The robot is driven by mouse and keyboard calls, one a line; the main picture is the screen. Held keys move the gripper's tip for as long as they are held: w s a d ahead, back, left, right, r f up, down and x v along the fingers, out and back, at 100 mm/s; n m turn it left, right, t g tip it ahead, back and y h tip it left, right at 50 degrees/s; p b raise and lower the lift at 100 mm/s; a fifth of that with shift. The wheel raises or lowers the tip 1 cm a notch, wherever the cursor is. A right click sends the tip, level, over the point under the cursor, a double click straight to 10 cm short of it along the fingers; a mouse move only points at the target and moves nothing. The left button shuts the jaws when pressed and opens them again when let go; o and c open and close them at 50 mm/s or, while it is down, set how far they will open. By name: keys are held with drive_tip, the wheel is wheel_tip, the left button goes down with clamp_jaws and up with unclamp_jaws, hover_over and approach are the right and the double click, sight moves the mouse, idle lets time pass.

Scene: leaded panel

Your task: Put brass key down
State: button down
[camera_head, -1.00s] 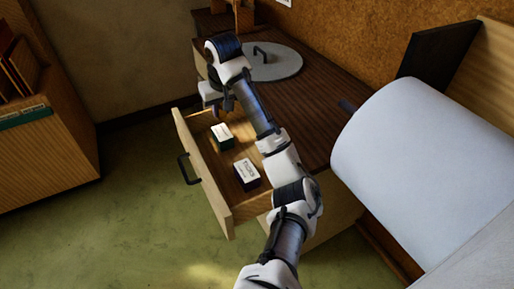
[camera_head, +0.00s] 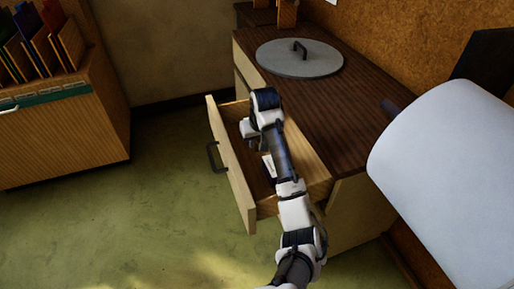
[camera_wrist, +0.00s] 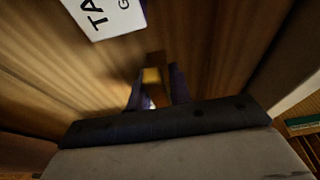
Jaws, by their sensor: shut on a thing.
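My gripper (camera_head: 251,138) is inside the open drawer (camera_head: 233,166), near its far end, and points down. In the wrist view my gripper (camera_wrist: 156,93) has its dark fingers shut on a small brass-coloured piece, which I take as the brass key (camera_wrist: 152,76). Only part of the key shows, close to the drawer's wooden floor; I cannot tell whether it touches it. In the head view my arm hides the key. A white-topped box (camera_wrist: 108,16) with dark lettering lies beside the gripper in the drawer; it shows partly behind my arm in the head view (camera_head: 268,166).
The dark wooden countertop (camera_head: 322,110) rises right of the drawer, with a round grey lid (camera_head: 300,60) on it. A large pale rounded object (camera_head: 450,165) stands at the right. A wooden file cabinet (camera_head: 70,135) stands at the left. Green floor is clear between.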

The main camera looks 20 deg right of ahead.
sight(257, 147)
drive_tip(key=shift+f, duration=1.6)
drive_tip(key=c, duration=1.3)
unclamp_jaws()
drive_tip(key=shift+f, duration=0.15)
drive_tip(key=p+v, duration=0.1)
drive_tip(key=v, duration=1)
drive_tip(key=shift+p, duration=0.4)
drive_tip(key=shift+s+r, duration=0.2)
drive_tip(key=shift+r, duration=0.45)
